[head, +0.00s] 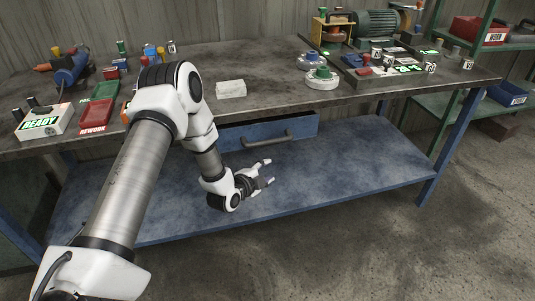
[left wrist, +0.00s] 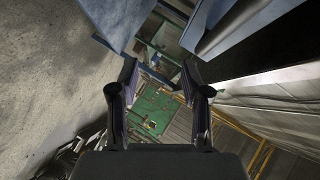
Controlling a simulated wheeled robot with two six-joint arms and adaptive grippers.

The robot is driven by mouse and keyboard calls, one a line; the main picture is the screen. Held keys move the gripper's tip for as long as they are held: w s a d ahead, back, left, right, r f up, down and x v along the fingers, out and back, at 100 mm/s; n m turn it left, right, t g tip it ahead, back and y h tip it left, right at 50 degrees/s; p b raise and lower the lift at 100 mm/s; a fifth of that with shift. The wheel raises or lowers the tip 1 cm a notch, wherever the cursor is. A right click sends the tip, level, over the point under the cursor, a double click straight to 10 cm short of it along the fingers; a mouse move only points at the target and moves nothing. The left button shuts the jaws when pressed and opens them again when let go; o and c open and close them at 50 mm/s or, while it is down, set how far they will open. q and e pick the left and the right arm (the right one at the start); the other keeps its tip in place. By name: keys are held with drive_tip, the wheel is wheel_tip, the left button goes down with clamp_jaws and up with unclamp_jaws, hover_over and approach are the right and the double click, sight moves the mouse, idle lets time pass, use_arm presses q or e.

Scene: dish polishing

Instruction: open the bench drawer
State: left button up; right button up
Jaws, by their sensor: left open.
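The bench drawer (head: 305,126) has a blue front and sits under the bench top. The left part of the drawer front is partly hidden by my left arm. My right gripper is not in view.
The blue lower shelf (head: 350,165) spans below the drawer. On the bench top (head: 260,65) are a white block (head: 231,89), a red tray (head: 97,115), a READY box (head: 44,122) and a motor (head: 377,24). A green rack (head: 450,100) stands at right.

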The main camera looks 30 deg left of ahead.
sight(267, 144)
use_arm(q)
drive_tip(key=w+a+r, duration=0.1)
drive_tip(key=a+r+m+t, duration=0.1)
drive_tip(key=a, duration=0.1)
drive_tip(key=w+a+r+m+t+y, duration=0.1)
drive_tip(key=a+r, duration=0.1)
drive_tip(key=shift+w, duration=0.3)
drive_tip(key=shift+m, duration=0.3)
drive_tip(key=w, duration=0.5)
drive_tip(key=w+f+b, duration=0.1)
drive_tip(key=w, duration=0.1)
drive_tip(key=shift+w, duration=0.35)
clamp_jaws()
